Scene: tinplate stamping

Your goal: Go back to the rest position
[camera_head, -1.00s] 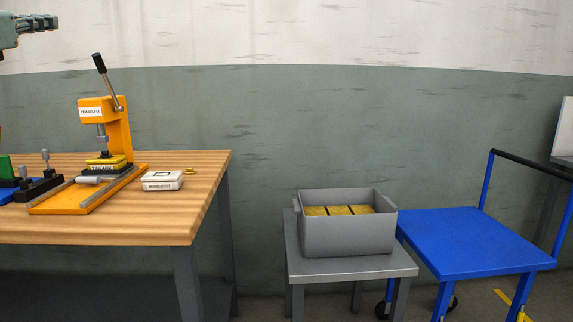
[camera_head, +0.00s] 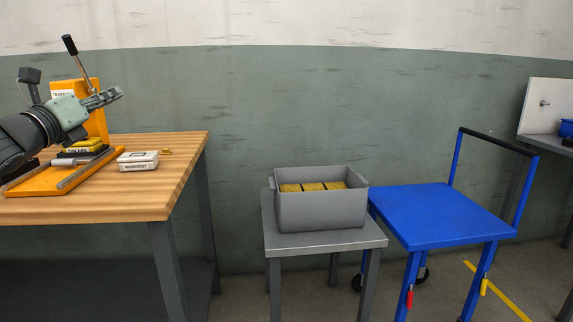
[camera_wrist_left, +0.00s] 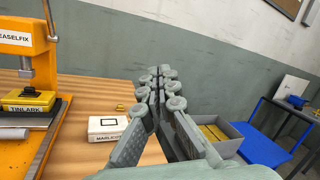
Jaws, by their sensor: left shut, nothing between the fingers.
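My left gripper (camera_head: 108,97) is shut and empty. It is held in the air in front of the orange press (camera_head: 97,118), above the workbench (camera_head: 150,205), pointing right in the head view. In the left wrist view its fingers (camera_wrist_left: 160,80) come together, with nothing between them. The arm hides part of the press and the bench's left side. My right gripper is not in view.
A white labelled box (camera_head: 138,161) and a small brass-coloured piece (camera_head: 167,151) lie on the bench. A yellow block labelled TINLARK (camera_wrist_left: 28,101) sits in the press. A grey bin (camera_head: 320,212) of yellow blocks stands on a grey stand (camera_head: 372,240), beside a blue cart (camera_head: 440,215).

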